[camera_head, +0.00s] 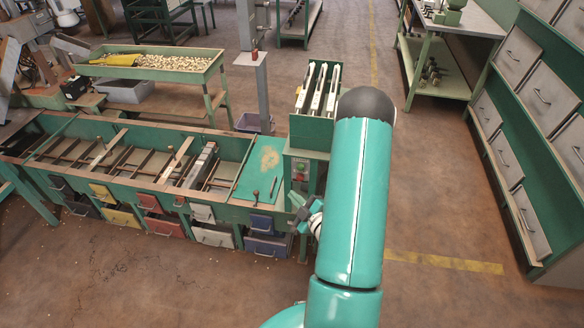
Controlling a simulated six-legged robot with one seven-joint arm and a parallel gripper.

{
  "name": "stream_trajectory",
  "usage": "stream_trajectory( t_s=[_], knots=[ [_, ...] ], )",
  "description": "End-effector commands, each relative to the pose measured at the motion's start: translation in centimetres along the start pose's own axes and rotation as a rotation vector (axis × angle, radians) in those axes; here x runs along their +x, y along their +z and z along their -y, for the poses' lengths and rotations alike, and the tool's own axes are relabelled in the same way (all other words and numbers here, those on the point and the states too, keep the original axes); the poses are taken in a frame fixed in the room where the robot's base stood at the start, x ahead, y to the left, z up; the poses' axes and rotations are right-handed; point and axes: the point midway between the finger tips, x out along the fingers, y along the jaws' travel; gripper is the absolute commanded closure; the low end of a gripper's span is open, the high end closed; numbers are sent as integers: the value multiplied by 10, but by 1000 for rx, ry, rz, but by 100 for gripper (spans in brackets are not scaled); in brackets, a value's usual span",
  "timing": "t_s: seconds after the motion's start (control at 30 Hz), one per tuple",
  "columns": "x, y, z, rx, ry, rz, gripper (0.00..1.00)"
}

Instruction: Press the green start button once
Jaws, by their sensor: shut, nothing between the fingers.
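The green start button (300,167) is a small spot on the front of a grey control panel (312,178) on a green stand. A red spot shows just below it. My gripper (294,209) shows small and partly hidden at the left edge of my teal arm, lower in the picture than the button. Its fingers look shut with nothing between them. In the picture it is apart from the button; its distance from the panel is hard to tell. My arm hides what is right of the panel.
A long green hopper bench (225,199) with several coloured drawers stands left of the panel. A green rack (309,133) holding pale strips stands above it. A nut tray (160,64) is at the back left. Grey drawers (525,50) line the right.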

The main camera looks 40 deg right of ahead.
Motion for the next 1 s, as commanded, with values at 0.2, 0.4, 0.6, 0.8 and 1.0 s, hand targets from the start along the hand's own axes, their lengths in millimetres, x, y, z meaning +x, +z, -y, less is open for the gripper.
stream_trajectory(
  t_s=[0.2, 0.4, 0.6, 0.8, 1.0],
  knots=[
    [-3, 3, -1, 1, 5, 4, 100],
    [-2, 4, -3, 1, 5, 5, 100],
    [11, 12, -11, -2, 5, 3, 100],
    [31, 24, -24, -1, 4, 2, 100],
    [50, 37, -36, -1, 3, 0, 100]
  ],
)
